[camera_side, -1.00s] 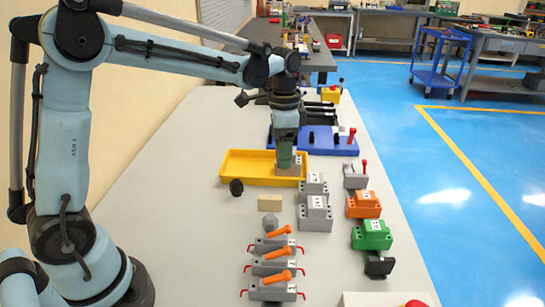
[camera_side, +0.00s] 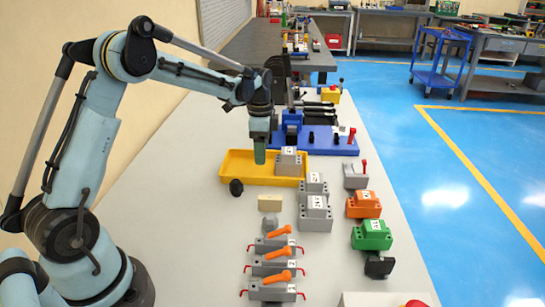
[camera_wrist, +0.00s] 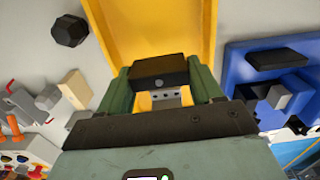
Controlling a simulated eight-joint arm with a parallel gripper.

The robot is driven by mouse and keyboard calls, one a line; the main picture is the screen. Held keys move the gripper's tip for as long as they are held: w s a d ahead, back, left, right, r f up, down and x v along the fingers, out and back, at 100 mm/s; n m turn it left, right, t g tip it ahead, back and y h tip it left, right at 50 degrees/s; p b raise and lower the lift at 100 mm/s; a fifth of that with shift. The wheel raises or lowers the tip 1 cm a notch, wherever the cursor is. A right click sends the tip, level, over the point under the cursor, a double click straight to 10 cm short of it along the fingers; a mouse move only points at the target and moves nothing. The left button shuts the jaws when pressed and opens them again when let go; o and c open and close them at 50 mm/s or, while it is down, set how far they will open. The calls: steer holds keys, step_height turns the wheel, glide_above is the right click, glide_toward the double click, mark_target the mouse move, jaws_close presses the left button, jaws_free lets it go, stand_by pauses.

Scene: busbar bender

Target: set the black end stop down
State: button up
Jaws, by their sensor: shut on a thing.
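My gripper (camera_side: 260,157) points down over the yellow tray (camera_side: 227,162) in the side view, left of a grey labelled block (camera_side: 288,162) at the tray's right end. In the wrist view its green fingers (camera_wrist: 160,82) are shut on a black block with a small round hole, the black end stop (camera_wrist: 159,66). The fingers hide the stop in the side view. The yellow tray (camera_wrist: 185,25) shows behind it in the wrist view. I cannot tell whether the stop touches the tray floor.
A blue bender base (camera_side: 335,142) stands beyond the tray. A black knob (camera_side: 236,187) and a beige block (camera_side: 270,203) lie in front of it. Grey (camera_side: 315,212), orange (camera_side: 363,205) and green (camera_side: 371,236) blocks stand to the right. The left tabletop is clear.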

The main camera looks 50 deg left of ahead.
steer(key=shift+f, duration=2.05)
steer(key=o, duration=1)
steer(key=shift+f, duration=0.1)
steer(key=shift+o, duration=0.2)
